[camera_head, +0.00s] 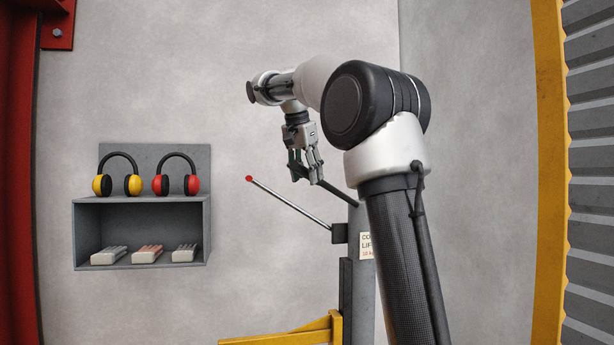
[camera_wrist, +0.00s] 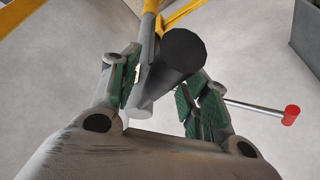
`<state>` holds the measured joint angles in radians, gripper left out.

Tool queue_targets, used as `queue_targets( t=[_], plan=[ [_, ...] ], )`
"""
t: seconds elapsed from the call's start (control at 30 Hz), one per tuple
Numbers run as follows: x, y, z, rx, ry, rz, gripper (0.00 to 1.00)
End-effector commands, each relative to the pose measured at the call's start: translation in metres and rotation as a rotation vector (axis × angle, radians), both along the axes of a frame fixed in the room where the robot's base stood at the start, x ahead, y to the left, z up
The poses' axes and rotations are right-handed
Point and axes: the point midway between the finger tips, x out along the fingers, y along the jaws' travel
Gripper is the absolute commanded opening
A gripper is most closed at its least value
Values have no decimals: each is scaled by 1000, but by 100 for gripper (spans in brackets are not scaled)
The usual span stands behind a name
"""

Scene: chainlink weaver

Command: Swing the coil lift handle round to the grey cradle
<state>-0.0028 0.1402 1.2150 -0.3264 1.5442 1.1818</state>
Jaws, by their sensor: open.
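The coil lift is a grey post (camera_head: 362,285) with a partly covered label. A dark handle (camera_head: 338,192) slants from its top up to my gripper (camera_head: 305,172). In the wrist view a thick black and grey bar, apparently this handle (camera_wrist: 178,60), lies between the green-padded fingers of my gripper (camera_wrist: 160,92), which stand apart on both sides. I cannot tell whether a pad touches it.
A thin metal rod with a red knob (camera_head: 249,179) slants up left from near the bracket; its knob (camera_wrist: 291,115) shows right of the fingers. A yellow arm (camera_head: 285,335) reaches left from the post. A grey shelf (camera_head: 140,202) holds earmuffs and small blocks at left.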

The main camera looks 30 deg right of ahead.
Motion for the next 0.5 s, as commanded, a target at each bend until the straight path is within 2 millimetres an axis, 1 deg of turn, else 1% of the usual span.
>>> queue_targets(
  t=[0.1,0.33,0.37,0.5],
  plan=[
    [1,-2,-6,0,0,-1,46],
    [2,-3,-7,0,0,0,46],
    [2,-3,-7,0,0,0,44],
    [2,-3,-7,0,0,0,19]
  ],
)
